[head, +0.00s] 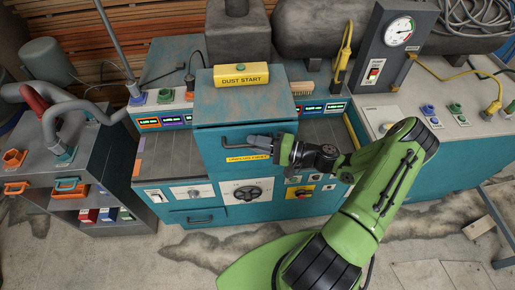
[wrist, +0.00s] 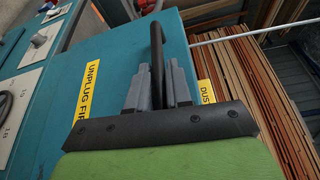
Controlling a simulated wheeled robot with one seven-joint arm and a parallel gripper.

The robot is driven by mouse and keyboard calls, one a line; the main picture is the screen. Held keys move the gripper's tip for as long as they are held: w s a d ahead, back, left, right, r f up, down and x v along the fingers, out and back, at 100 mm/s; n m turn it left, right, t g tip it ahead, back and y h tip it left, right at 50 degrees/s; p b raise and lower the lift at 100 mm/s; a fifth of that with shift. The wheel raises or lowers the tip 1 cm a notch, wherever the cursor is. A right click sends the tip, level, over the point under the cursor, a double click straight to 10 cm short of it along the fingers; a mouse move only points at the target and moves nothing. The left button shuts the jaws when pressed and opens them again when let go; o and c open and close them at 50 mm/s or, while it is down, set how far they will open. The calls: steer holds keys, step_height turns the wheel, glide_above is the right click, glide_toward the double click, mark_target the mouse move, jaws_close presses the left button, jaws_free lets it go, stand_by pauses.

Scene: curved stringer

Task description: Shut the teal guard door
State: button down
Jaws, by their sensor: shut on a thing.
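The teal guard door (head: 215,159) is the upright front panel of the raised box at the middle of the machine, with a yellow "UNPLUG FIRST" label on it. In the wrist view the teal panel (wrist: 115,65) fills much of the left and middle. A dark bar handle (head: 235,146) runs across the door; it also shows in the wrist view (wrist: 157,45). My gripper (head: 258,141) is at the right part of the handle. In the wrist view its grey fingers (wrist: 160,85) are shut around the handle. I cannot tell how far the door stands from its frame.
Knobs and switches (head: 247,191) line the panel below the door. A grey cart (head: 62,180) stands at the left. The floor in front is open.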

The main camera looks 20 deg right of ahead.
steer(key=shift+w+d+r, duration=0.2)
steer(key=shift+w, duration=0.35)
steer(key=shift+r, duration=0.1)
steer(key=c, duration=1.4)
jaws_free()
steer(key=shift+w, duration=0.1)
steer(key=shift+o, duration=1.4)
steer(key=shift+w+d, duration=0.1)
steer(key=shift+w, duration=0.05)
steer(key=shift+s, duration=0.2)
